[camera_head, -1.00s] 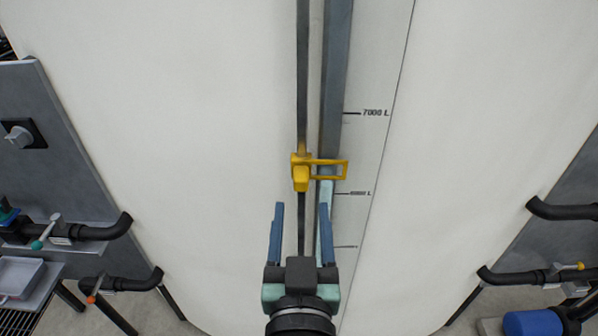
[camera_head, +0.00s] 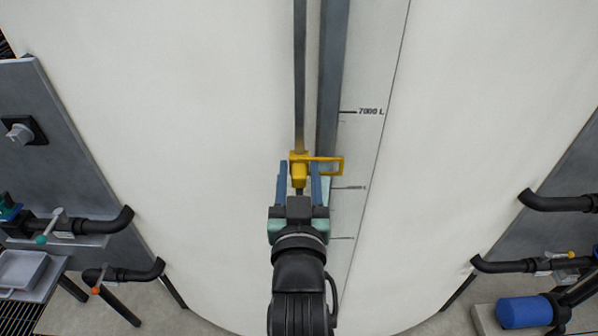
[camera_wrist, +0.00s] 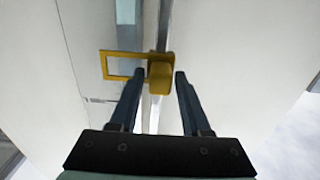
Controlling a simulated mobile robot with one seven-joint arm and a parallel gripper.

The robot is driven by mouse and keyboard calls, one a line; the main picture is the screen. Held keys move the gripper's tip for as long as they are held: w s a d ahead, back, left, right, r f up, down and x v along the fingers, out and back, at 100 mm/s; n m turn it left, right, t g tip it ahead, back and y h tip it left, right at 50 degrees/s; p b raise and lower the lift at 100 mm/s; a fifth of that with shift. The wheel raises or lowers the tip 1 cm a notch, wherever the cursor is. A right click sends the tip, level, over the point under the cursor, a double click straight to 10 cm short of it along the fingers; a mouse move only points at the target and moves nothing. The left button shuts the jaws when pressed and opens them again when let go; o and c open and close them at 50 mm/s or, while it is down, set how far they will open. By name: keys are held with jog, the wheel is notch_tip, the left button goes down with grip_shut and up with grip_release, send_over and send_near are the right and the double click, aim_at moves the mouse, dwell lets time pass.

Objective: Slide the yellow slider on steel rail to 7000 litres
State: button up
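The yellow slider (camera_head: 299,172) sits on the narrow steel rail (camera_head: 300,80) on the white tank. Its yellow frame-shaped pointer (camera_head: 330,166) reaches right across the grey sight tube (camera_head: 332,70). The pointer is between the 7000 L mark (camera_head: 370,112) above and the blurred mark (camera_head: 350,187) just below. My gripper (camera_head: 299,167) is at the slider from below, one blue finger on each side of its block. In the wrist view, the slider block (camera_wrist: 160,78) shows between the fingertips of my gripper (camera_wrist: 159,73), with small gaps on both sides. The fingers are open.
Black pipes with valves stand left (camera_head: 100,224) and right (camera_head: 520,265) of the tank, away from my arm. A blue motor-like cylinder (camera_head: 524,312) is at the lower right. The rail above the slider is clear up past the 7000 L mark.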

grip_shut()
dwell(1.2)
